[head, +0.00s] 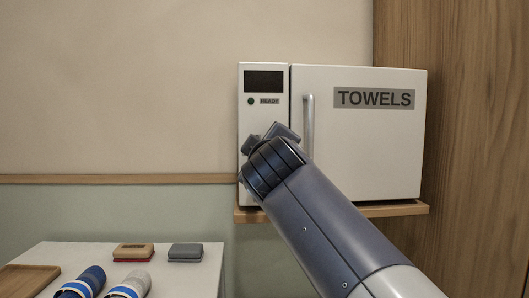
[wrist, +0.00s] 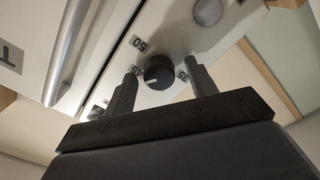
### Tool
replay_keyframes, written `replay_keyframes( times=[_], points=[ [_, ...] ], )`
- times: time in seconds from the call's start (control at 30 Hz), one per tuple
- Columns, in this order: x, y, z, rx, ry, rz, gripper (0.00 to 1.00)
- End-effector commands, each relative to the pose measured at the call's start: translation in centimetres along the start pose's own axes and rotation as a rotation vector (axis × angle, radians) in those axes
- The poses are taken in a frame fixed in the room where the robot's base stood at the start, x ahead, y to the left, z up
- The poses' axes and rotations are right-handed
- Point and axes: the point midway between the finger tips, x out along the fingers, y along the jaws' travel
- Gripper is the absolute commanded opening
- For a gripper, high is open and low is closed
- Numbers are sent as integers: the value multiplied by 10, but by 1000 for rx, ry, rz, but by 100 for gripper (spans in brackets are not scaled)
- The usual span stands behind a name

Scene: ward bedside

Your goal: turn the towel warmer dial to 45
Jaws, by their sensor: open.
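The towel warmer (head: 350,130) is a white box marked TOWELS, with a door and a narrow control panel at its left. In the wrist view its dark round dial (wrist: 158,71) sits on the panel, with a short white pointer mark at its lower left. A 50 label (wrist: 139,43) is at the upper left and a 35 label (wrist: 182,74) at the right; another label is partly hidden by the left finger. My gripper (wrist: 163,67) is open, one finger on each side of the dial, with visible gaps. In the head view my gripper (head: 270,136) and arm hide the dial.
A grey round knob (wrist: 208,11) is beside the dial on the panel. The door handle (head: 309,125) is right of my gripper. The warmer stands on a wooden shelf (head: 400,209). A white table (head: 205,265) at lower left holds slippers (head: 128,284) and small blocks.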

Motion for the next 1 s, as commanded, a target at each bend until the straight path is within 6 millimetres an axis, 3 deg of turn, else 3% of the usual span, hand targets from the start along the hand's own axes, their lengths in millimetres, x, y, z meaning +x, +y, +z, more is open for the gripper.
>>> replay_keyframes(
  times=[0.17,0.4,0.6,1.0],
  points=[
    [-21,0,0,0,3,1,54],
    [-68,-1,-1,0,5,-1,54],
    [-96,-1,-1,0,3,-2,54],
    [-106,0,0,0,-1,-1,54]
  ],
)
